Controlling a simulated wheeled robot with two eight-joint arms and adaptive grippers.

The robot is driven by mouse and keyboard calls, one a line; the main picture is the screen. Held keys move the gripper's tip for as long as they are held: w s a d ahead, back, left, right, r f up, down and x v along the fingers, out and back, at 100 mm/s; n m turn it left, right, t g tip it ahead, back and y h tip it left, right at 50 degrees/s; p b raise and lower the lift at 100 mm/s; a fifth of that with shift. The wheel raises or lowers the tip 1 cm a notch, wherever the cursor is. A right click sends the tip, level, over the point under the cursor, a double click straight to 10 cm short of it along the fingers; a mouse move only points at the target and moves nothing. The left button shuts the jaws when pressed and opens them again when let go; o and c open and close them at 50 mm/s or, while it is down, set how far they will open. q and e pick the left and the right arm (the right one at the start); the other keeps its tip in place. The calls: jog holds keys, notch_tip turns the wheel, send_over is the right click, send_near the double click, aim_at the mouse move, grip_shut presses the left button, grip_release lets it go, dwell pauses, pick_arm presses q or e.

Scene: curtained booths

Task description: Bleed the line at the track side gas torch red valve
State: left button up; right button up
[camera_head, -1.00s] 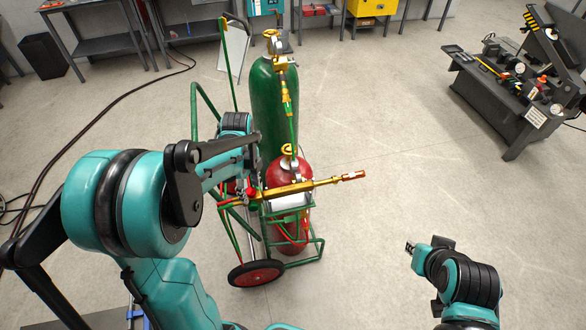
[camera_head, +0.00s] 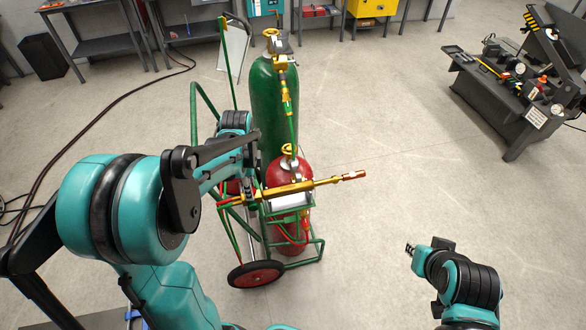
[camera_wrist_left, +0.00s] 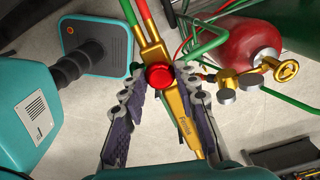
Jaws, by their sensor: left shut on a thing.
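The brass torch (camera_head: 322,183) lies across the front of the gas cart, with its copper tip to the right. It also shows in the left wrist view (camera_wrist_left: 182,122). Its red valve (camera_wrist_left: 159,76) is a round knob near the hose end. My left gripper (camera_wrist_left: 160,75) has a finger on each side of the knob and is shut on it. In the head view my left arm partly covers the hose end and the knob. My right gripper (camera_head: 411,248) is away from the cart at the lower right, too small to tell its opening.
A tall green cylinder (camera_head: 275,105) and a shorter red cylinder (camera_head: 290,172) stand on the green wheeled cart (camera_head: 318,250). Red and green hoses (camera_wrist_left: 133,22) run from the torch. A dark machine bench (camera_head: 495,100) stands at right. The floor between is clear.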

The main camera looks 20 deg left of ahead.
pick_arm(q)
jog(key=n, duration=0.3)
jog(key=shift+n, duration=0.4)
jog(key=n, duration=0.4)
jog(key=shift+b, duration=0.4)
dwell(1.2)
jog(key=m, duration=0.7)
jog(key=shift+b, duration=0.35)
jog(key=shift+m, duration=1.1)
